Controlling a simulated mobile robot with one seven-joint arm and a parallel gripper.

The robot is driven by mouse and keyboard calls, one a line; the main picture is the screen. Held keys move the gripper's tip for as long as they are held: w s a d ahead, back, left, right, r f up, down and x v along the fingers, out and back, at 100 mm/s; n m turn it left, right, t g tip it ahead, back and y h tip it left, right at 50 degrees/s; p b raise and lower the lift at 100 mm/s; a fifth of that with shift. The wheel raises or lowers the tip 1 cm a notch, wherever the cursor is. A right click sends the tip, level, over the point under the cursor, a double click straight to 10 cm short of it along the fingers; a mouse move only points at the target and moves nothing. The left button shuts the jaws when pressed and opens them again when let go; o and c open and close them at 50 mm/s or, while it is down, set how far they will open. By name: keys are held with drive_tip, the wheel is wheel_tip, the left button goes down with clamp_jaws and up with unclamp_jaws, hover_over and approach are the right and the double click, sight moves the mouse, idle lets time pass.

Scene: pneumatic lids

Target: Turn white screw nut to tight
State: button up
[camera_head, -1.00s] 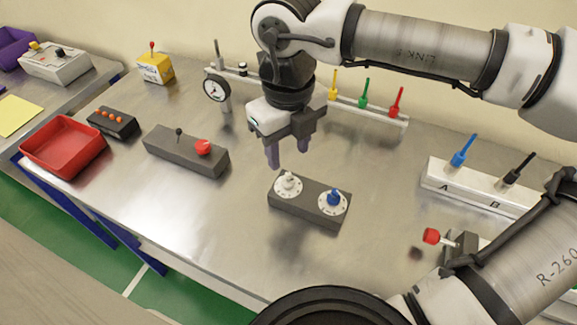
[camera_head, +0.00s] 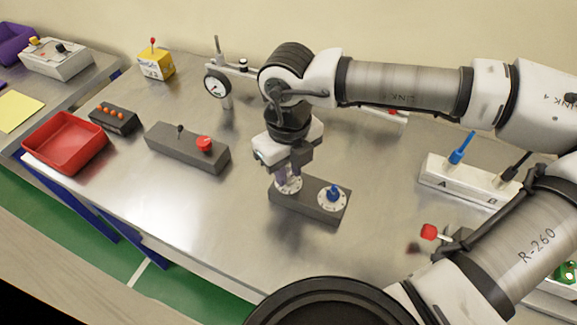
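The white screw nut sits on a white round dial (camera_head: 290,186) at the left end of a dark grey block (camera_head: 310,207). The nut itself is mostly hidden by my gripper (camera_head: 287,178). My gripper points down, with its fingertips at the nut's place on the dial. I cannot tell whether the fingers are around the nut or closed on it. A blue screw nut (camera_head: 333,192) stands on a second white dial at the right end of the same block.
A dark grey box with a red button (camera_head: 204,144) stands to the left. A red tray (camera_head: 66,143) is farther left. A white rack with a blue handle (camera_head: 461,148) stands at right. A gauge (camera_head: 216,85) is behind. The front table area is clear.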

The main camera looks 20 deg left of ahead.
clamp_jaws()
drive_tip(key=shift+f+b, duration=0.1)
drive_tip(key=shift+b, duration=0.2)
drive_tip(key=n+b, duration=0.1)
drive_tip(key=b, duration=0.1)
drive_tip(key=n+b, duration=0.1)
drive_tip(key=n, duration=0.1)
drive_tip(key=shift+f+n+b, duration=0.2)
drive_tip(key=shift+n+b, duration=0.1)
drive_tip(key=shift+b, duration=0.05)
drive_tip(key=n+b, duration=0.4)
drive_tip(key=n, duration=0.1)
drive_tip(key=shift+r, duration=0.1)
drive_tip(key=n+b, duration=0.3)
drive_tip(key=n, duration=0.3)
drive_tip(key=shift+n+b, duration=0.3)
drive_tip(key=shift+n, duration=0.1)
drive_tip(key=shift+r+n+b, duration=0.2)
drive_tip(key=shift+n+b, duration=0.8)
drive_tip(key=shift+n, duration=1.6)
